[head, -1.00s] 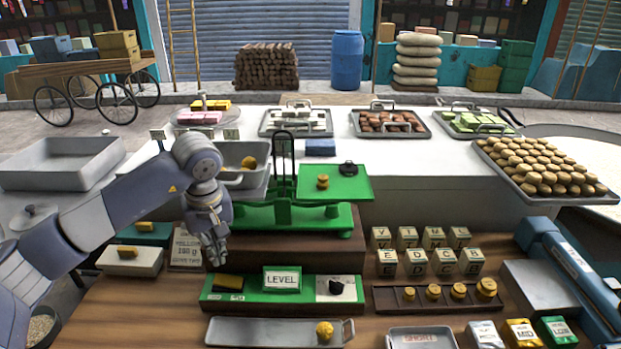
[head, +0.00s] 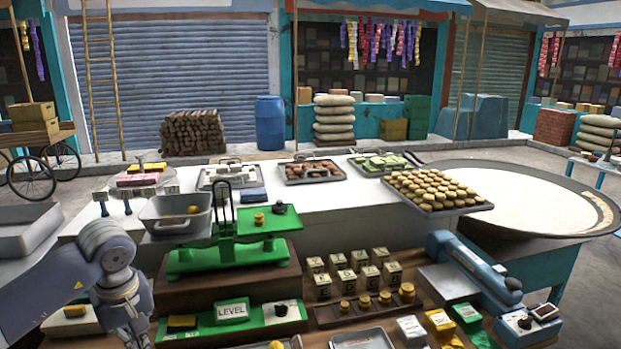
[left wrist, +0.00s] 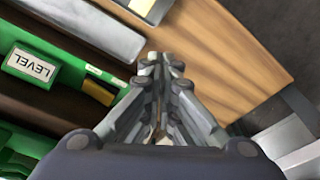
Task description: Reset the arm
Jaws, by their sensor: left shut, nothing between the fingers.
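My left gripper (head: 136,335) hangs at the lower left of the head view, pointing down, left of the green LEVEL board (head: 232,312). In the left wrist view its fingers (left wrist: 158,62) are together with nothing between them, above the bare wooden table (left wrist: 225,60). My right gripper is in neither view. A green balance scale (head: 225,255) stands behind the left gripper. Its left grey pan (head: 165,222) holds a yellow-brown lump (head: 193,209), and its green right pan (head: 280,222) holds brass weights (head: 259,218) and a dark piece (head: 280,208).
Lettered blocks (head: 346,282) and a dark rack with brass weights (head: 330,315) stand right of the scale. A blue device (head: 470,265) is farther right. A tray of round sweets (head: 480,207) and a wide white pan (head: 540,205) lie behind it.

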